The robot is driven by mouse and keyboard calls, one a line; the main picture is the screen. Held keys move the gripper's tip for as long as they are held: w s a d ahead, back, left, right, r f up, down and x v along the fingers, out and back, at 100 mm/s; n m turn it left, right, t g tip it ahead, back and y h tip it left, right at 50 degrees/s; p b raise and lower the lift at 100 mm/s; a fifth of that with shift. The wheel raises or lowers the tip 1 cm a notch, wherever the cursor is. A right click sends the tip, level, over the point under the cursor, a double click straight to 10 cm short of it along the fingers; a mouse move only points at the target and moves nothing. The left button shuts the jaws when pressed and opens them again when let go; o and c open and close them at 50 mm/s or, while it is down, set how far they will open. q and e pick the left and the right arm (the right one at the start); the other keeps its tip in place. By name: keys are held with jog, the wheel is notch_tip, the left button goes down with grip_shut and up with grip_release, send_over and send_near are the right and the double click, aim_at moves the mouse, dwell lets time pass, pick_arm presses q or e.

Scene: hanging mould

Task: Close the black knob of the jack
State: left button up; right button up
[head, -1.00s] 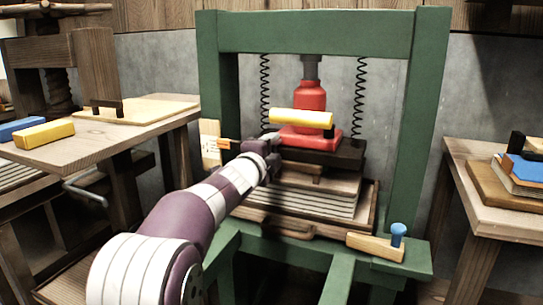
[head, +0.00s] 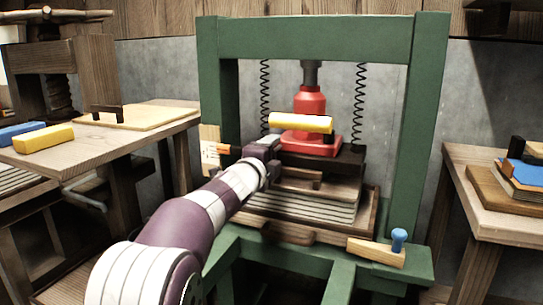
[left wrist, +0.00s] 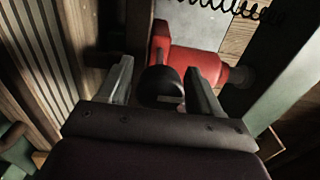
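The red jack (head: 309,101) stands in the green press with a yellow bar (head: 300,122) across its front; it also shows in the left wrist view (left wrist: 197,62). The black knob (left wrist: 160,86) is at the jack's base in the left wrist view, between the two fingers of my left gripper (left wrist: 162,88). The fingers are spread, with a visible gap on each side of the knob. In the head view my left gripper (head: 267,149) is at the jack's left side and hides the knob. My right gripper is not in view.
The green frame (head: 425,110) and two black springs (head: 360,105) flank the jack. Below it are a dark plate (head: 345,156) and stacked boards. A blue-topped wooden tool (head: 378,249) lies on the front right ledge. Side tables stand left and right.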

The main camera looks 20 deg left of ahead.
pick_arm(q)
jog(key=shift+f, duration=0.1)
